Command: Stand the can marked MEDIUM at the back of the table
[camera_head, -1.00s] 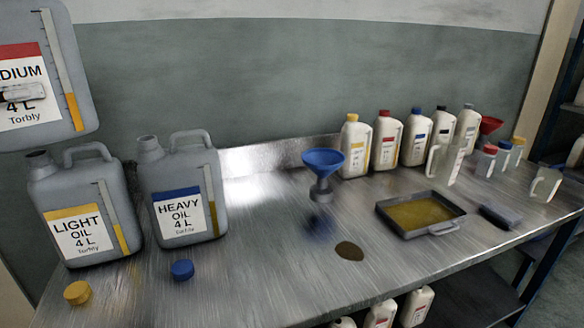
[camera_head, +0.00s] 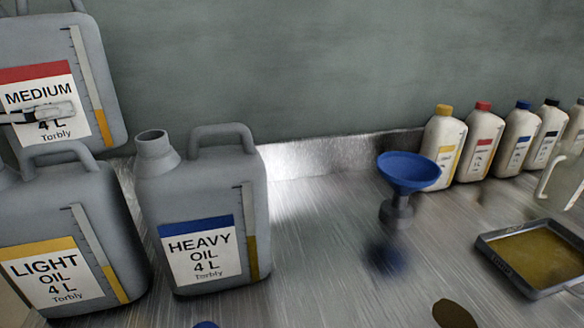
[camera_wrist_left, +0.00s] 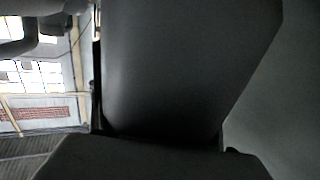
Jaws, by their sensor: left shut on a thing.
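The grey can marked MEDIUM (camera_head: 108,60), with a red band on its label, is at the upper left of the head view, by the wall. It looks upright, behind and above the LIGHT can (camera_head: 120,235), which hides part of its lower edge. My left gripper (camera_head: 42,113) is shut on the MEDIUM can; one finger shows across its label. In the left wrist view a large dark surface, probably this can (camera_wrist_left: 180,65), fills the middle. The table (camera_head: 325,250) carries the other cans; its back edge meets the wall. My right gripper is not in view.
The HEAVY can (camera_head: 255,195) stands right of the LIGHT can. A blue funnel (camera_head: 408,172) is to its right, with several white bottles (camera_head: 480,145) along the back and an oil tray (camera_head: 486,240) at right. Bare table lies between HEAVY can and funnel.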

